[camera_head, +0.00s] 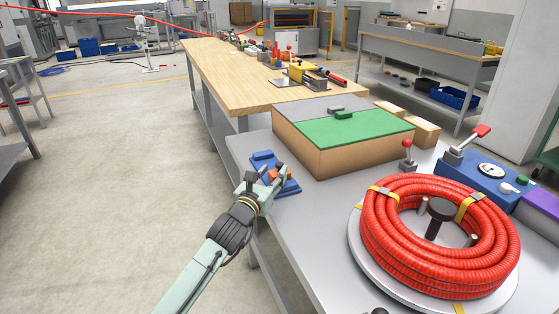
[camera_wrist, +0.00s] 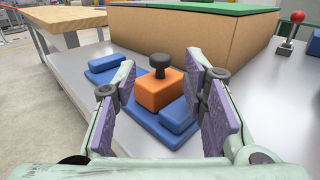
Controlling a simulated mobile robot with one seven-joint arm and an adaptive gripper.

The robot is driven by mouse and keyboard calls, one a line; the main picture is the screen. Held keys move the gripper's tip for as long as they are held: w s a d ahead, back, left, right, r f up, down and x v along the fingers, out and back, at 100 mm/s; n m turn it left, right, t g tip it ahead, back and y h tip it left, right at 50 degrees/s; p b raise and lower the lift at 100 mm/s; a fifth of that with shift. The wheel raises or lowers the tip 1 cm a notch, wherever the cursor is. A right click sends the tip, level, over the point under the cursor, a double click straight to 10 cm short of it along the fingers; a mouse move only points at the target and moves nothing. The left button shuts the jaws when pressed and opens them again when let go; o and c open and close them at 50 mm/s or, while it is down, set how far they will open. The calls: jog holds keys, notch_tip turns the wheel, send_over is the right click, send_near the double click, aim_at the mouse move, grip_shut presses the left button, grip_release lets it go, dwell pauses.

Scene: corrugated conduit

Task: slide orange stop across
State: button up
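The orange stop (camera_wrist: 160,92) is a block with a black knob on top. It sits on a blue base (camera_wrist: 150,128) with raised blue blocks at both ends, on the grey table. In the head view, the blue base (camera_head: 262,158) is at the table's left edge, and the orange stop (camera_head: 271,176) is partly hidden by my gripper (camera_head: 268,184). In the wrist view, my gripper (camera_wrist: 163,108) is open, its purple-padded fingers spread to the left and right of the stop. A gap shows between the stop and each finger.
A cardboard box (camera_head: 355,155) with a green top stands close behind the base. A coil of red corrugated conduit (camera_head: 385,235) lies on a round turntable at the right. A blue device (camera_head: 470,180) with a red-knobbed lever is behind it. A wooden-topped bench (camera_head: 225,75) extends behind.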

aim_at(278, 166)
jog(key=p+x, duration=0.1)
jog(key=x, duration=0.5)
jog(key=shift+s+p, duration=0.1)
jog(key=shift+p, duration=0.2)
jog(key=shift+c, duration=0.3)
grip_shut()
